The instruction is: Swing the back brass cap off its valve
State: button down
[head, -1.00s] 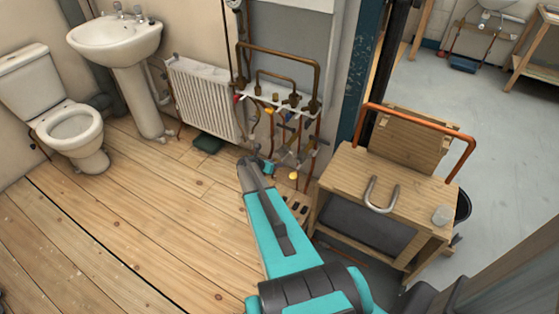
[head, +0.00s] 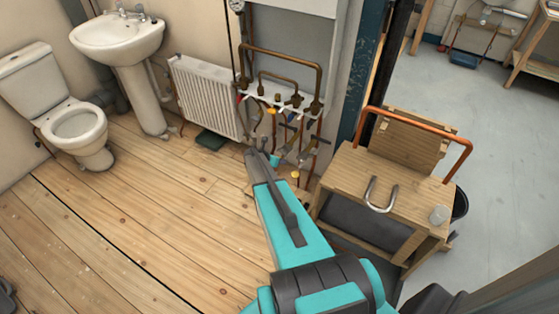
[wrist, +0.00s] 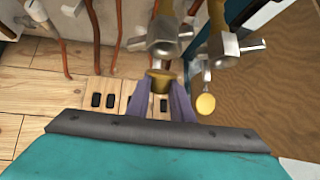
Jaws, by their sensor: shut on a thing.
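In the wrist view, my gripper (wrist: 161,88) is shut on a brass cap (wrist: 161,77), one finger on each side. The cap sits just under a grey metal valve (wrist: 163,36); I cannot tell whether it still touches the valve. A second brass cap (wrist: 205,104) hangs below another valve (wrist: 222,44) at the right, clear of my fingers. In the head view, my gripper (head: 263,156) reaches the pipework at its left side, and the held cap cannot be made out. The other cap (head: 295,174) shows as a small yellow spot to the right.
Copper pipes (wrist: 118,40) run close by the fingers at the left. A white radiator (head: 205,98) stands left of the pipework. A wooden bench (head: 410,190) with a bent pipe (head: 381,193) stands to the right. The floorboards (head: 140,210) at the left are clear.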

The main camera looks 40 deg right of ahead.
jog(key=shift+d, duration=0.15)
jog(key=c, duration=1.6)
grip_release()
jog(key=shift+o, duration=0.2)
jog(key=shift+a, duration=0.2)
jog(key=w+b+v, duration=0.1)
jog(key=v, duration=1.2)
jog(key=shift+s+a+r, duration=0.25)
jog(key=shift+s, duration=0.25)
